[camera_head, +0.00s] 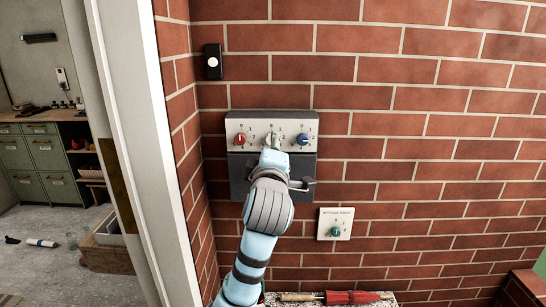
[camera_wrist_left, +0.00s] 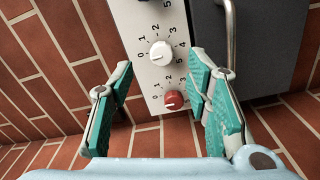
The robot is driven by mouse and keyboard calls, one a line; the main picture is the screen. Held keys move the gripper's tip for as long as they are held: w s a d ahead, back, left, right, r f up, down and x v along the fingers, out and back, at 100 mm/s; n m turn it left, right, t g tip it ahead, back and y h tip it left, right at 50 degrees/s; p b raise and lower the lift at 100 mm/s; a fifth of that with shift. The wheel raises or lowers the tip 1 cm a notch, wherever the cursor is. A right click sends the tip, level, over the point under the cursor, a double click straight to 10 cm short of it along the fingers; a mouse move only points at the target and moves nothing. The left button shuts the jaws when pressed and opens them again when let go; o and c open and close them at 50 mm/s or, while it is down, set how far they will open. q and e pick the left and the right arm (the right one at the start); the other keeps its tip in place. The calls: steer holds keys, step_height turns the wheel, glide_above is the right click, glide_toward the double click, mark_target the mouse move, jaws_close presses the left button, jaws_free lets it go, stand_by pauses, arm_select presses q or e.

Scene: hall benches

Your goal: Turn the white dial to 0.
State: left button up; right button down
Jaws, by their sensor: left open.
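The white dial (camera_head: 271,140) is the middle one of three on a light panel (camera_head: 240,119) on the brick wall. It also shows in the left wrist view (camera_wrist_left: 161,53), with numbers around it; I cannot surely tell which number it points to. My left gripper (camera_head: 273,158) is in front of the panel, just below the white dial and partly over it. In the left wrist view the green-padded fingers (camera_wrist_left: 160,66) are open and apart, one on each side of the white dial, with nothing between them. I cannot tell whether they touch it. My right gripper is not in view.
A red dial (camera_head: 240,140) and a blue dial (camera_head: 303,140) flank the white one. Under the panel is a dark box (camera_head: 239,178) with a metal handle (camera_wrist_left: 230,35). A small plate with a teal dial (camera_head: 336,230) is lower right. A red-handled tool (camera_head: 350,297) lies below.

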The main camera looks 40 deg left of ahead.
arm_select(q)
steer(key=v, duration=0.5)
steer(key=shift+s+d, duration=0.25)
steer(key=shift+d, duration=0.05)
steer(key=shift+r, duration=0.15)
